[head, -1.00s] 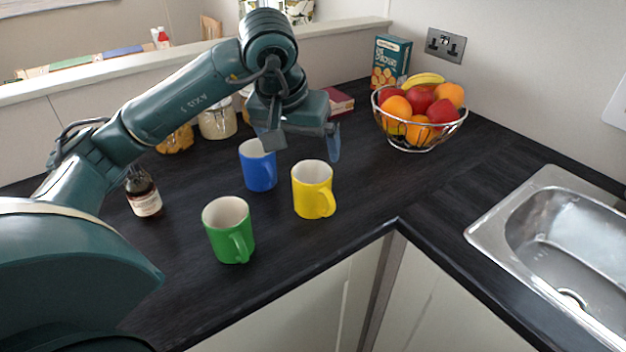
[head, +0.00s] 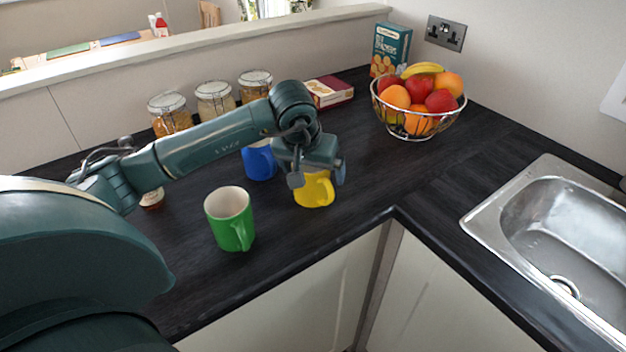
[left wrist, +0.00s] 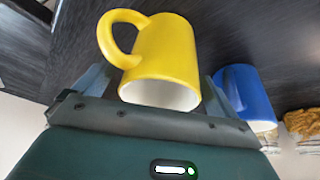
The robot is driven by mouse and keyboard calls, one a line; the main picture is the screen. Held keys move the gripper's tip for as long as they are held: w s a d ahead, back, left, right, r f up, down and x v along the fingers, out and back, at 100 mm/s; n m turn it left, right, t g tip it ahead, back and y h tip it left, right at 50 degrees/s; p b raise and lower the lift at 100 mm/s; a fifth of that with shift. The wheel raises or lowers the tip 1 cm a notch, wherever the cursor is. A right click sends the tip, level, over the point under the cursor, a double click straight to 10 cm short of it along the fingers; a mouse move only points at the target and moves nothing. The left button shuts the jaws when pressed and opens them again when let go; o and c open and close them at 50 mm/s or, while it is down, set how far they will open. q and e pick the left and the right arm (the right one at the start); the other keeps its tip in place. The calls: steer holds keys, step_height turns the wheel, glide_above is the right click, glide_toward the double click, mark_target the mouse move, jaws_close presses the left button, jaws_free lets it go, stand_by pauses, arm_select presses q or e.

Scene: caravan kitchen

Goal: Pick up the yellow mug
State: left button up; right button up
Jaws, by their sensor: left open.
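The yellow mug (head: 314,192) stands on the dark worktop, its upper part partly hidden by my left gripper in the head view. My left gripper (head: 318,180) is open, pointing down over the mug with a finger on each side of it. In the left wrist view the yellow mug (left wrist: 166,60) lies between the two open fingers (left wrist: 152,88), its rim toward the palm and its handle to the left. I cannot tell whether either finger touches it. My right gripper is in neither view.
A blue mug (head: 259,162) stands close behind and left of the yellow one. A green mug (head: 230,220) stands at the front left. Jars (head: 214,103) and a fruit basket (head: 418,128) stand farther back. The worktop's front edge (head: 330,251) is near; a sink (head: 478,221) is at right.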

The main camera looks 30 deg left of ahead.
arm_select(q)
steer(key=shift+w+f, duration=0.1)
steer(key=shift+f, duration=0.1)
steer(key=shift+c, duration=0.6)
steer(key=c, duration=1)
steer(key=shift+c, duration=0.7)
steer(key=shift+r, duration=0.15)
